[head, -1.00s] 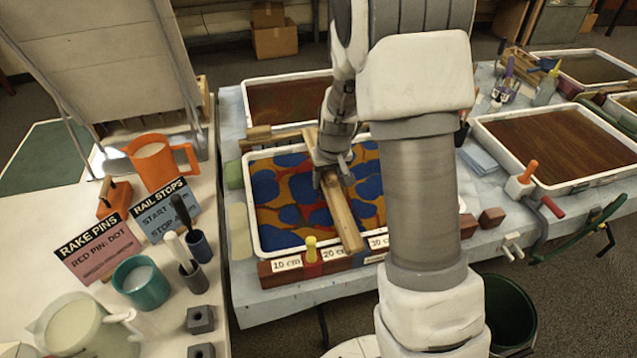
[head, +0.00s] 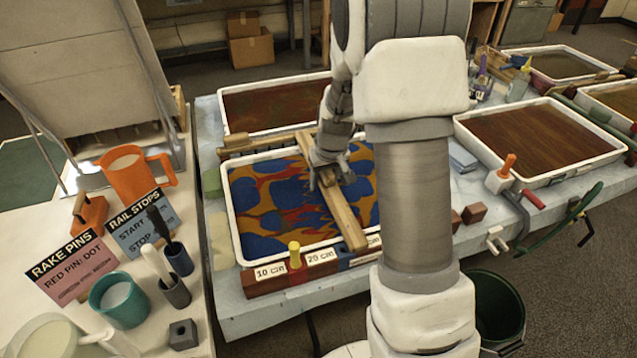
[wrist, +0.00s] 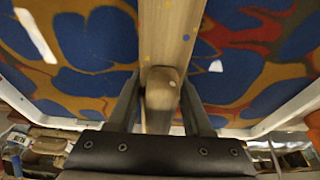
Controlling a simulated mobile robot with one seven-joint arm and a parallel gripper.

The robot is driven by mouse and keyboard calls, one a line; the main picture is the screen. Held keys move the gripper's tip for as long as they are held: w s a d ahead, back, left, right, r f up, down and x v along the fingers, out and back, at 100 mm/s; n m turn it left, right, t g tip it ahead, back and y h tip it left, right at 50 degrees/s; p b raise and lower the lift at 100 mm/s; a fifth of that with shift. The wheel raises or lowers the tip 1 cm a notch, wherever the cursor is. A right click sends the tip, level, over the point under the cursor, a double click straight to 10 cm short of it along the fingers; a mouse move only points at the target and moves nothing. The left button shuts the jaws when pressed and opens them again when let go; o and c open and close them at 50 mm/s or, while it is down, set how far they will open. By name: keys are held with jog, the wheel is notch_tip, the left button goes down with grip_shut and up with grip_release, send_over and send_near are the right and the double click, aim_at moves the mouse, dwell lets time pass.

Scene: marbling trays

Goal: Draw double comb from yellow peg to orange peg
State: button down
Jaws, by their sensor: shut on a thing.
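The wooden comb bar (head: 345,215) lies across the tray (head: 236,225) of blue, yellow and red paint. My gripper (head: 325,178) is over the bar, shut on its handle. In the wrist view the fingers (wrist: 160,100) stand on both sides of the rounded wooden handle (wrist: 161,92). The yellow peg (head: 294,255) stands upright in the front rail, left of the bar's near end. Streaked, jagged paint lies left of the bar; rounder blue patches lie to its right. The comb's teeth are hidden. No orange peg shows on the visible rail; my arm covers its right part.
The front rail (head: 262,285) carries centimetre labels. A brown tray (head: 225,122) stands behind and another (head: 470,135) at right. An orange-handled thing (head: 508,165) stands by the right tray. Cups, an orange jug (head: 140,180) and signs fill the left bench.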

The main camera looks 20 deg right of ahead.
jog(key=shift+s+d+f+b, duration=0.15)
jog(key=shift+d+b, duration=0.25)
jog(key=shift+d, duration=1.2)
jog(key=shift+d+f+b, duration=0.15)
jog(key=shift+d+b, duration=0.25)
jog(key=shift+d, duration=1.2)
jog(key=shift+d+b, duration=0.6)
jog(key=shift+d, duration=3.2)
notch_tip(320, 180, up, 10)
jog(key=p, duration=0.7)
jog(key=shift+w+r, duration=0.2)
